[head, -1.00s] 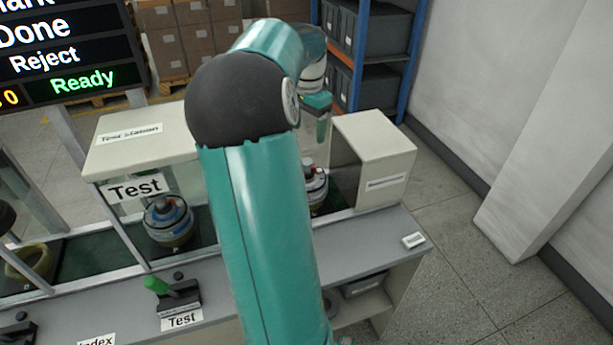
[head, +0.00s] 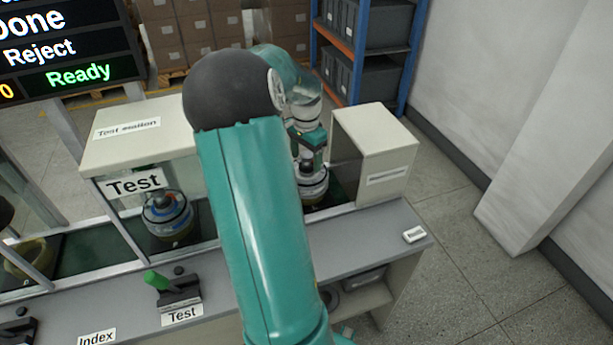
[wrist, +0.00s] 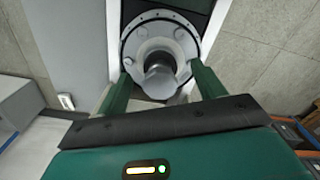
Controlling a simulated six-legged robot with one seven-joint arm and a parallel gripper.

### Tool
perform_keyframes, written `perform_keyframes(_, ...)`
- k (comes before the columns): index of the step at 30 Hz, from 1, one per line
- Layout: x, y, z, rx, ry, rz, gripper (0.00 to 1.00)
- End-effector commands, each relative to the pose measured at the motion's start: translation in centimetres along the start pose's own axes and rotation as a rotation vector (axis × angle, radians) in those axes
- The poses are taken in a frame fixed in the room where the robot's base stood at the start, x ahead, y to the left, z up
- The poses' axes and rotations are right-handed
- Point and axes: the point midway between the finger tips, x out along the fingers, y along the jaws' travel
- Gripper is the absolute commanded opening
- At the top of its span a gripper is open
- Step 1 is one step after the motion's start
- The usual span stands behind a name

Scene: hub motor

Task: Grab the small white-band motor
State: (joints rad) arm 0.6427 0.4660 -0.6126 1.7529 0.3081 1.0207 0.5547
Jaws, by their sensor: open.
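The small white-band motor (head: 314,187) stands upright at the right end of the bench, between the test station and the cream box. In the wrist view the motor (wrist: 159,45) shows from above, with a round bolted flange and a shaft in its centre. My gripper (head: 310,163) is right above the motor, pointing down. In the wrist view the open fingers of my gripper (wrist: 161,76) lie to the left and right of the shaft, over the flange. I cannot tell whether they touch it.
A motor with a blue ring (head: 167,216) sits inside the test station (head: 150,135). The cream box (head: 375,150) is close to the right of my gripper. A green-handled lever (head: 170,285) is on the front of the bench. Shelves (head: 368,60) stand behind.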

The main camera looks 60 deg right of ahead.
Motion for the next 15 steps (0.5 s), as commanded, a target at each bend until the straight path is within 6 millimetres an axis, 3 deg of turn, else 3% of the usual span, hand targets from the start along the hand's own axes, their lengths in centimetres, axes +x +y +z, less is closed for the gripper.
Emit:
perform_keyframes(3,1.32,-0.02,-0.14,0.002,0.0,0.001,0.69)
perform_keyframes(11,1.58,-0.08,-0.15,0.002,0.001,-0.001,0.69)
perform_keyframes(15,1.57,-0.07,-0.15,0.002,0.001,-0.001,0.41)
